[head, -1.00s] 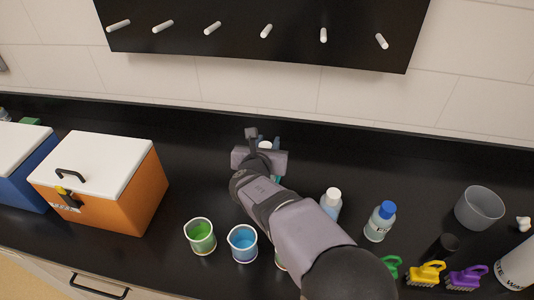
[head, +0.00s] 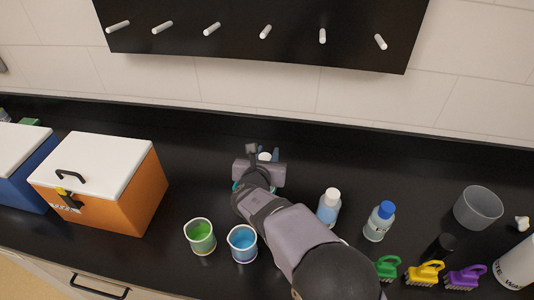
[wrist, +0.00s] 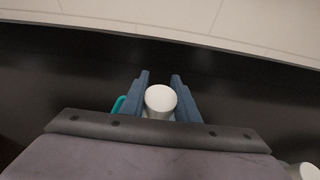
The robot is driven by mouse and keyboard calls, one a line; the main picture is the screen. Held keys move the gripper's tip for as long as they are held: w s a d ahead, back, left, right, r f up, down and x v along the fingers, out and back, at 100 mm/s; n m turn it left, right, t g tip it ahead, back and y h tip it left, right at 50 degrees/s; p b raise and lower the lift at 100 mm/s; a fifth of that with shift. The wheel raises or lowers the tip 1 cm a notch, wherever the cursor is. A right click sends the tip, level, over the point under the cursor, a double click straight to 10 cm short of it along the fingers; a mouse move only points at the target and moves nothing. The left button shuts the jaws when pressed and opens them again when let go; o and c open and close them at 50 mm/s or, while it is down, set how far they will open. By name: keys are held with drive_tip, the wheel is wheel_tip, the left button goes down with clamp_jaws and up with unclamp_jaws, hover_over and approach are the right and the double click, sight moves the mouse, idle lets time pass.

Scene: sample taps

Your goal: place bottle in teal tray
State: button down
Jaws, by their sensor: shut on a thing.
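My gripper (wrist: 160,84) is shut on a bottle with a white cap (wrist: 161,99), which sits between the blue fingers in the wrist view. In the head view the white cap (head: 264,157) shows just beyond my wrist, and the bottle's body is mostly hidden. A bit of the teal tray (wrist: 118,104) shows just left of the fingers in the wrist view. A sliver of teal (head: 236,186) also shows left of my wrist in the head view. The rest of the tray is hidden, so I cannot tell whether the bottle touches it.
Beakers of green (head: 201,238) and blue liquid (head: 243,245) stand in front. Right are a white-capped bottle (head: 328,207), a blue-capped bottle (head: 379,222), a grey cup (head: 478,208) and coloured brushes (head: 426,274). An orange cooler (head: 120,195) stands left. The counter's back is clear.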

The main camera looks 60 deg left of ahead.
drive_tip(key=shift+f+b, duration=0.3)
drive_tip(key=c, duration=1.4)
unclamp_jaws()
drive_tip(key=shift+o, duration=0.2)
drive_tip(key=shift+r, duration=0.2)
drive_tip(key=shift+r+p, duration=0.45)
drive_tip(key=shift+p, duration=0.35)
drive_tip(key=b+v, duration=0.4)
drive_tip(key=v, duration=0.8)
drive_tip(key=shift+f, duration=0.2)
